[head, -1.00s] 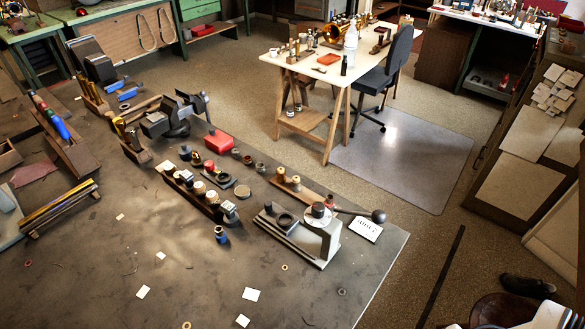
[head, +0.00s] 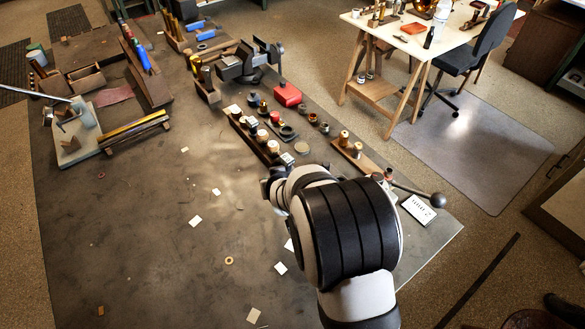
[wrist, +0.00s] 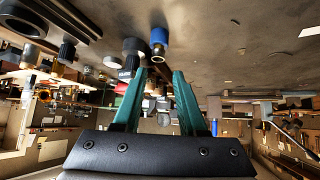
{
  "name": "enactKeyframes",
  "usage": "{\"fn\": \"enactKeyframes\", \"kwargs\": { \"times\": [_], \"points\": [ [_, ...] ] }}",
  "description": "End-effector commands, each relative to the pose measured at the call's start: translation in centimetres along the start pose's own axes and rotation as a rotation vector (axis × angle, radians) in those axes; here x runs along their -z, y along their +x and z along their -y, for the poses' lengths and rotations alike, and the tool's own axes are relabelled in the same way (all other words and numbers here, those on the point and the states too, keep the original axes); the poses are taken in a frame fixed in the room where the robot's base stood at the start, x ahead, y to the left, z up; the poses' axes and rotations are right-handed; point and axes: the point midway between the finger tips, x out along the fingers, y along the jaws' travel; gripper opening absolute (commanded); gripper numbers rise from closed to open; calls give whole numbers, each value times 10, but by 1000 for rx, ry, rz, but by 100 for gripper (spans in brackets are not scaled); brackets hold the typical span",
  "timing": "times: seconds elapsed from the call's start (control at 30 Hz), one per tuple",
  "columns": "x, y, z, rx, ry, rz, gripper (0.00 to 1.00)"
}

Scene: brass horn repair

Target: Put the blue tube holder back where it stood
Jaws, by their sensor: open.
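The blue tube holder (wrist: 159,37) shows in the wrist view at the top middle, a short blue cylinder with a pale, brassy end. It stands on the dark bench top, which is upside down in this view. My gripper (wrist: 160,73) has two teal fingers, spread apart with nothing between them. The tube holder lies just beyond the fingertips, roughly in line with the gap, and does not appear to be held. In the head view my arm covers the gripper and the tube holder.
A dark rack of small parts (head: 252,140) stands near my gripper, with a red box (head: 287,95) behind. A vise (head: 245,62) stands at the back. White paper pieces (head: 195,221) lie on the mostly clear left bench. A ball-ended lever (head: 437,200) is at right.

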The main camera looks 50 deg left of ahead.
Motion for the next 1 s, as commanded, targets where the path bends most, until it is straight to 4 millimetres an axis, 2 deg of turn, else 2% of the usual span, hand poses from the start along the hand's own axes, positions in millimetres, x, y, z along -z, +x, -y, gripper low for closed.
{"fn": "enactKeyframes", "kwargs": {
  "times": [0.17,0.4,0.63,0.67,0.87,0.9,1.0],
  "points": [
    [-1,23,-1,0,0,0,41],
    [-6,66,-4,-1,0,-1,41],
    [-6,70,-4,0,0,-1,41],
    [-6,70,-4,0,0,-1,39],
    [-6,69,-4,-1,0,0,3],
    [-6,69,-4,-1,0,0,0],
    [-6,69,-4,-1,0,1,0]
  ]
}}
